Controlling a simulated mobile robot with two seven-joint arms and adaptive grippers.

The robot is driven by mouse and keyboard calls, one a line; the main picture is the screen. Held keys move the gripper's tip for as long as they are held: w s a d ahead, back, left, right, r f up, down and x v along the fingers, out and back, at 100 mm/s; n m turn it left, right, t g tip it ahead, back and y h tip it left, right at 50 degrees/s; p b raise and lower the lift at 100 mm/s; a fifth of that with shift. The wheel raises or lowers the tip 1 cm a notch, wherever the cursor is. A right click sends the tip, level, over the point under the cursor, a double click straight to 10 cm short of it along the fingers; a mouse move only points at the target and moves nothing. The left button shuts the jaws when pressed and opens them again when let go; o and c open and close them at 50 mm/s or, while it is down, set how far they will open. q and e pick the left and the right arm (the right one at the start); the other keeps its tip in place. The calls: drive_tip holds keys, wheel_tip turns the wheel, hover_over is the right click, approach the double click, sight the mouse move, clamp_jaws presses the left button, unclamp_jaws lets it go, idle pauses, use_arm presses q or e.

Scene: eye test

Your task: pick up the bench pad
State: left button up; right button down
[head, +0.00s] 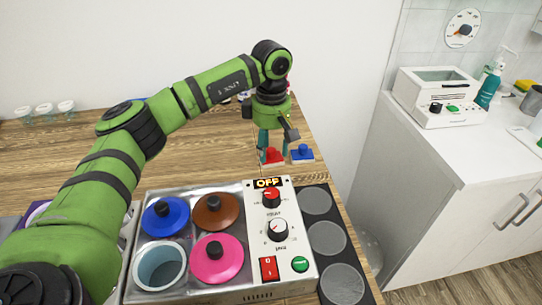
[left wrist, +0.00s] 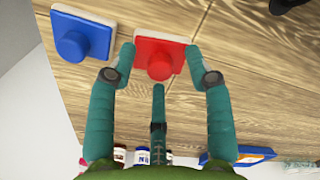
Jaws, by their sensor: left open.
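A dark flat pad (head: 325,271) with three grey round patches lies right of the control box on the wooden table. I cannot tell whether it is the bench pad; nothing else is clearly marked as one. My left gripper (head: 273,153) hangs pointing down at the table's back part, open, away from the dark pad. In the left wrist view my gripper (left wrist: 160,62) has its fingers spread over a red button block (left wrist: 158,58), which also shows in the head view (head: 271,157). Whether they touch is unclear. My right gripper is not in view.
A blue button block (head: 301,153) stands beside the red one. The control box (head: 252,289) holds several lidded pots, knobs and an OFF display. Small cups (head: 45,112) stand at the back left. A white counter (head: 450,150) with an appliance (head: 437,97) is at right, across a gap.

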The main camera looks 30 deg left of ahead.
sight(272, 149)
use_arm(q)
clamp_jaws()
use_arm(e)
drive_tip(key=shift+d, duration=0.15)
use_arm(q)
drive_tip(key=shift+r, duration=0.1)
drive_tip(key=shift+r, duration=0.55)
wheel_tip(272, 149, up, 3)
drive_tip(key=shift+f+b, duration=0.1)
drive_tip(key=shift+b, duration=0.4)
drive_tip(key=s+d+r+b, duration=0.1)
drive_tip(key=s+d+r, duration=0.5)
drive_tip(key=d, duration=0.3)
drive_tip(key=shift+s+d+r, duration=0.2)
drive_tip(key=shift+d+r, duration=0.2)
drive_tip(key=shift+r, duration=0.1)
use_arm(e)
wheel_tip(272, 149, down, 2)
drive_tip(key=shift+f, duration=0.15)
